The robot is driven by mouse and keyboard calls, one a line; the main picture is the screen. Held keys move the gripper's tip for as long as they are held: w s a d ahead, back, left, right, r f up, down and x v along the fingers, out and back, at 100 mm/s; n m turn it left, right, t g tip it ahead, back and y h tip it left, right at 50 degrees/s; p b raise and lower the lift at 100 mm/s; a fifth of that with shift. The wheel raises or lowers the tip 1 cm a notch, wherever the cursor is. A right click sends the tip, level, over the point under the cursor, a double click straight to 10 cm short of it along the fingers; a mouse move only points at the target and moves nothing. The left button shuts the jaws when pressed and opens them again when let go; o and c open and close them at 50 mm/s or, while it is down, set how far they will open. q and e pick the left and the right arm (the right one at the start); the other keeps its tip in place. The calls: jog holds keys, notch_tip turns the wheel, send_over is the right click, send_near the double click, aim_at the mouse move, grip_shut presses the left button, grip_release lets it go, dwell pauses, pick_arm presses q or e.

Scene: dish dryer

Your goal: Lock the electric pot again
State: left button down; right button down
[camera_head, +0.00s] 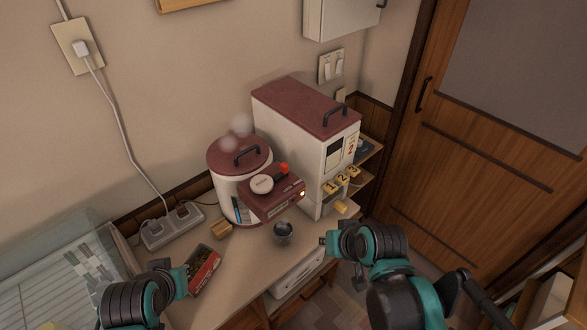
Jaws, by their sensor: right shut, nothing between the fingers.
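The electric pot (226,187) stands upright on the counter, white with a maroon lid and black handle. Its maroon front part (272,203) juts toward me and carries a round pale button, a red piece (284,168) and a small glowing light. I cannot tell the lock's setting. Pale puffs of steam hang over the lid. My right gripper (328,240) is shut and empty, in front of the pot to the right, apart from it. My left gripper (180,272) is at the lower left, beside the red box; its fingers are too small to read.
A tall white dispenser (302,132) with a maroon top stands right of the pot. A small dark cup (283,233) sits in front of the pot. A red box (204,270), a small wooden block (222,229) and a power strip (173,227) lie to the left. A wooden door (490,150) is at right.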

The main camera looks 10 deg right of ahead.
aim_at(298, 176)
jog(key=w+m+t+y, duration=0.1)
jog(key=w+m+y, duration=0.1)
jog(key=w, duration=0.2)
jog(key=w+r+m+t+y+b, duration=0.1)
jog(key=w+m+y, duration=0.1)
jog(key=w+y, duration=0.1)
jog(key=w+r+m+t+y, duration=0.1)
jog(key=w+m+y, duration=0.1)
jog(key=w, duration=0.3)
jog(key=shift+w+y, duration=0.15)
jog(key=shift+y, duration=0.45)
jog(key=d+r+t+y, duration=0.1)
jog(key=w+d+r+m+t+y, duration=0.1)
jog(key=d, duration=0.1)
jog(key=d+r+t+y, duration=0.1)
jog(key=shift+w+d+b, duration=0.25)
jog(key=shift+w+b, duration=0.1)
jog(key=b+x, duration=0.1)
jog(key=x, duration=0.9)
jog(key=shift+b, duration=0.4)
